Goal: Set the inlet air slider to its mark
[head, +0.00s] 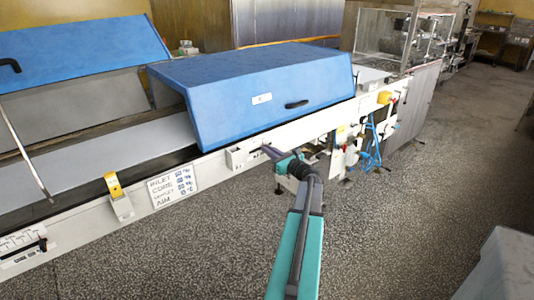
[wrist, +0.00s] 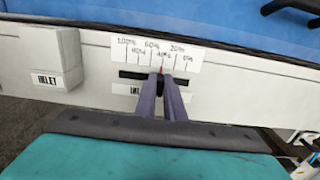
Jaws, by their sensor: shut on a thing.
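The inlet air slider is a dark knob in a black horizontal slot (wrist: 128,74) in the wrist view. A white scale plate (wrist: 140,50) above it runs from 100% at left to 0% at right. A thin red mark (wrist: 162,68) shows near the 40% line. My gripper (wrist: 161,78) is shut on the slider knob, close below the red mark. The fingers hide most of the knob, so exact alignment is hard to tell. In the head view my gripper (head: 268,149) reaches the white side rail, and the slider itself is too small to see.
A box labelled INLET (wrist: 52,60) juts out left of the scale. A blue hood (head: 250,95) stands above the rail. A handwritten sign (head: 173,187) and a yellow-topped bracket (head: 117,196) are on the rail to the left. The floor in front is open.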

